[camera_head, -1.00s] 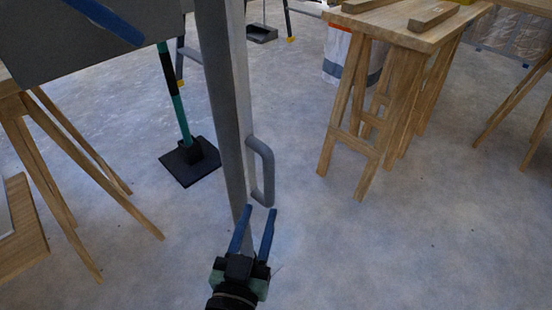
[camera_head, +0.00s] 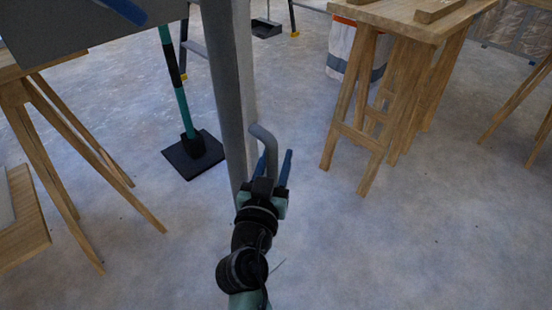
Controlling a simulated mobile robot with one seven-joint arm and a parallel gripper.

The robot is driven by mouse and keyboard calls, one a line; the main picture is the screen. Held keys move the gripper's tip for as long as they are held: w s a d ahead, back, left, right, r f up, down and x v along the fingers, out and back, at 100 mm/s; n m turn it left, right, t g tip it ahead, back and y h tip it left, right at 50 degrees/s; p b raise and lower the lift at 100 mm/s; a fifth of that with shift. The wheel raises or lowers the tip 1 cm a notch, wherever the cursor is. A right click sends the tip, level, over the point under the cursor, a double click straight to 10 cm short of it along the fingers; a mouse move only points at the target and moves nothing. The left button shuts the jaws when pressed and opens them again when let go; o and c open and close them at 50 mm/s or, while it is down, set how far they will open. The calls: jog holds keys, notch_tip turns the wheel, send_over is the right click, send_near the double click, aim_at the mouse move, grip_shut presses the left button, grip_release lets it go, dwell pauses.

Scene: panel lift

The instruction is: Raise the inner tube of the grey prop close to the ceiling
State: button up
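The grey prop (camera_head: 225,85) is a tall upright grey post just left of the middle of the head view. Its top is out of the picture. A grey bent handle (camera_head: 267,142) stands out from its right side. My gripper (camera_head: 273,164) has blue fingers and is at the lower part of this handle. One finger shows to the right of the handle, the other is mostly hidden at its left. The fingers look apart; I cannot tell whether they touch the handle. The handle's lower end is hidden behind my gripper. I cannot make out the inner tube as a separate part.
A green and black pole (camera_head: 179,90) stands on a black base plate (camera_head: 193,156) left of the prop. Wooden trestles stand at left (camera_head: 65,150) and right (camera_head: 350,130). A dark grey panel (camera_head: 75,35) is at upper left. The floor at lower right is clear.

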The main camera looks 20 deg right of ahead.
grip_shut()
dwell(1.4)
